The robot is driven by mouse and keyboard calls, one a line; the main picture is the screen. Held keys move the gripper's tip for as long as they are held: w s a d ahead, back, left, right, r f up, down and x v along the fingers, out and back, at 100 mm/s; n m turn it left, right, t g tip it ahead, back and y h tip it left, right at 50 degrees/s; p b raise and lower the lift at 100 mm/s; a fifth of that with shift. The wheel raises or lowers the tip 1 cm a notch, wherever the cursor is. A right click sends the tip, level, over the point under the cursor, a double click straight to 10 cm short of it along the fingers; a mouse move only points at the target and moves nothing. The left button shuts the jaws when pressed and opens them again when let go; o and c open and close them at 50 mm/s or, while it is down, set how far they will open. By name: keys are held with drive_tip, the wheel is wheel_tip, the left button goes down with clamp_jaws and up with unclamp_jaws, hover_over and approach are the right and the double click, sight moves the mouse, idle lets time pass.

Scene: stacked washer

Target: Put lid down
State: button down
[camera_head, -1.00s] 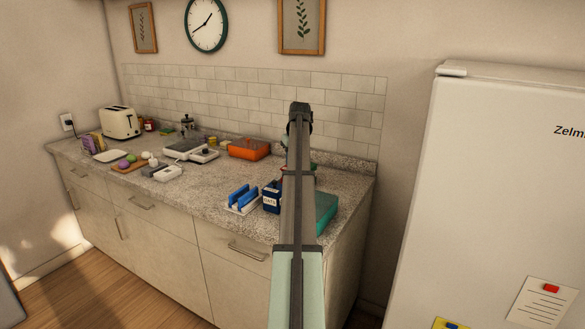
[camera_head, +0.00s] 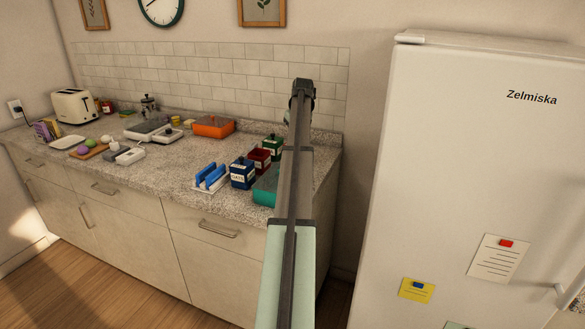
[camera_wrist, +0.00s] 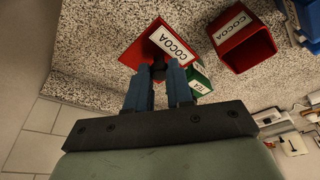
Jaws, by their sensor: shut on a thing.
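In the wrist view my gripper (camera_wrist: 159,72) is shut on the dark knob of a red lid (camera_wrist: 142,46) labelled COCOA. The lid hangs over the speckled counter. The red COCOA canister (camera_wrist: 238,52) stands apart from it to the right, its top open with a dark inside. The canister also shows in the head view (camera_head: 260,159), between a blue OATS canister (camera_head: 242,174) and a green canister (camera_head: 272,147). In the head view my own arm hides the lid and the fingertips.
The green canister (camera_wrist: 200,80) is partly behind my fingers in the wrist view. A teal box (camera_head: 265,187) and a blue rack (camera_head: 210,178) stand near the counter's front edge. An orange container (camera_head: 213,126) is farther back. A white fridge (camera_head: 465,180) is at right.

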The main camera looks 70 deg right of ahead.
drive_tip(key=shift+w+d+r+n, duration=0.1)
drive_tip(key=shift+w+d+n, duration=0.25)
drive_tip(key=shift+n, duration=0.15)
drive_tip(key=shift+f, duration=5.05)
drive_tip(key=shift+f, duration=0.1)
drive_tip(key=c, duration=1)
unclamp_jaws()
drive_tip(key=v, duration=1.2)
drive_tip(key=shift+d, duration=0.1)
